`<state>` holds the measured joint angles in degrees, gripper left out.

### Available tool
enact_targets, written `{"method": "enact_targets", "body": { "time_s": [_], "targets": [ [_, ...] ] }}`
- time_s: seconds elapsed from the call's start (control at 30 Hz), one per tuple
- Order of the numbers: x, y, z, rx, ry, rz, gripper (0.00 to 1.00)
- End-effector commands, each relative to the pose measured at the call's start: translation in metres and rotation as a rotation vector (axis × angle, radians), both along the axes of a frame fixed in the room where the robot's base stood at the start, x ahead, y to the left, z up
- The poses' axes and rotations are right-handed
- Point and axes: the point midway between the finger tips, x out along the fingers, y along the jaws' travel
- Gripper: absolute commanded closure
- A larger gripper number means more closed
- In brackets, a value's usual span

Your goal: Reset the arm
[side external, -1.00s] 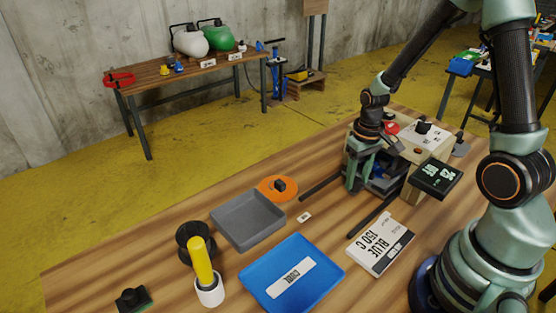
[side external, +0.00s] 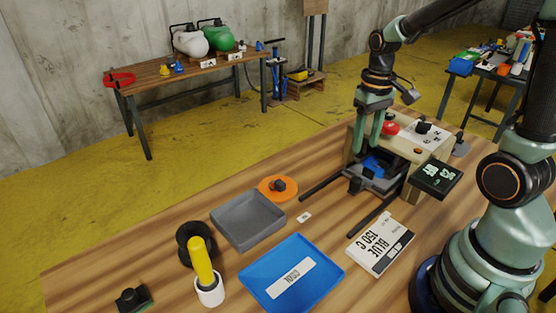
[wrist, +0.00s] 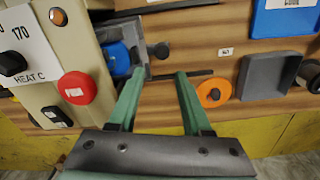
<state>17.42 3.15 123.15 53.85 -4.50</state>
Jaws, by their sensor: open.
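My gripper (side external: 376,130) hangs above the front of a beige press-like machine (side external: 423,140), with its fingers pointing down. The fingers are apart and nothing is between them. In the wrist view my gripper (wrist: 156,78) also shows parted, empty fingers. Below it is a dark grey holder (side external: 382,182) with a blue piece (side external: 374,167) in it, at the machine's front. The blue piece also shows in the wrist view (wrist: 116,58), left of the fingers. A red knob (side external: 390,128) on the machine is close to my fingers in the side view.
A black display (side external: 436,178) stands at the machine's right. Dark rails run out from its front.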

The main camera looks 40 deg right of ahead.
Motion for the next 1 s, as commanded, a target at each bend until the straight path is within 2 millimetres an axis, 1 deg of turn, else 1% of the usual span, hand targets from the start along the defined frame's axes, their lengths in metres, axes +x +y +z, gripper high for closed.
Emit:
{"method": "enact_targets", "body": {
  "time_s": [0.17,0.27,0.37,0.47,0.6,0.7,0.83,1.0],
  "targets": [
    [0.0,0.001,0.002,-0.001,-0.006,0.003,0.51],
    [0.0,0.007,0.011,-0.01,-0.036,0.017,0.51],
    [0.0,0.02,0.027,-0.025,-0.094,0.045,0.51],
    [-0.004,0.038,0.048,-0.042,-0.173,0.082,0.51],
    [-0.013,0.062,0.072,-0.056,-0.287,0.134,0.51],
    [-0.02,0.077,0.086,-0.059,-0.363,0.167,0.51],
    [-0.028,0.091,0.097,-0.059,-0.439,0.2,0.51],
    [-0.034,0.1,0.103,-0.056,-0.487,0.219,0.51]
  ]
}}
